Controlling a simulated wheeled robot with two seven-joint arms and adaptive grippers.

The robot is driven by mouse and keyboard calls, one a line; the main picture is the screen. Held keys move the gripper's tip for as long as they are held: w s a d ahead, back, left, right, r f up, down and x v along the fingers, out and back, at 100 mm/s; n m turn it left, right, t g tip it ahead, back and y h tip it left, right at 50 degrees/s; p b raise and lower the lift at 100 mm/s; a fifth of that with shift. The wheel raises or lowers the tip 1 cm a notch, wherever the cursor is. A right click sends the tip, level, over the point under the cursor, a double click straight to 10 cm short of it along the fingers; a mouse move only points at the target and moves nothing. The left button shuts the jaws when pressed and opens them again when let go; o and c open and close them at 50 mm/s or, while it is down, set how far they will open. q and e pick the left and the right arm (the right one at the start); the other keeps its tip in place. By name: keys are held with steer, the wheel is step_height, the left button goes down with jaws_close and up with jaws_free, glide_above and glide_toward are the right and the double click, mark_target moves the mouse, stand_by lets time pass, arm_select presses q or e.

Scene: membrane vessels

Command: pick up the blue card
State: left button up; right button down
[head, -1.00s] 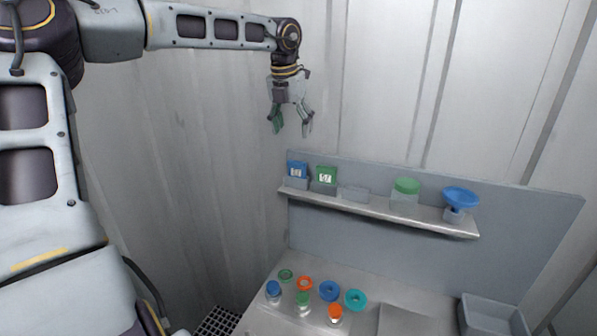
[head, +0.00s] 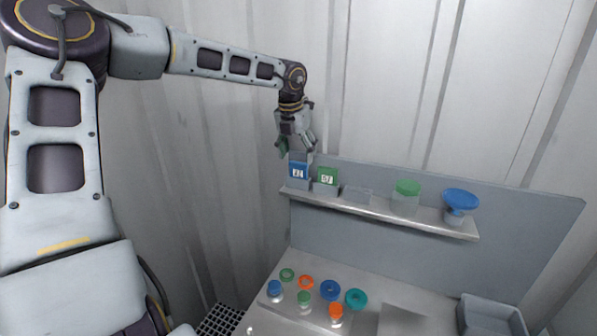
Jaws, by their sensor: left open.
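The blue card (head: 299,170) with a white label stands upright in a small holder at the left end of the wall shelf. My left gripper (head: 297,150) points down with its fingers spread, just above the blue card. I cannot tell whether a fingertip touches the card's upper edge. The gripper looks empty. My right gripper is not in view.
A green card (head: 326,176) stands right beside the blue one. Further right on the shelf (head: 380,207) are an empty clear holder (head: 357,195), a green-lidded jar (head: 406,197) and a blue funnel-like piece (head: 461,200). Several caps and vessels lie on the bench below, beside a grey bin (head: 490,315).

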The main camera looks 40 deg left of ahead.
mark_target(298, 163)
arm_select(q)
steer(key=shift+f, duration=0.25)
steer(key=shift+p+x, duration=0.85)
steer(key=shift+x, duration=1.7)
steer(key=shift+a, duration=0.15)
steer(key=c, duration=0.7)
steer(key=shift+r, duration=0.2)
step_height(298, 163, up, 8)
steer(key=shift+b, duration=0.9)
steer(key=shift+r, duration=0.85)
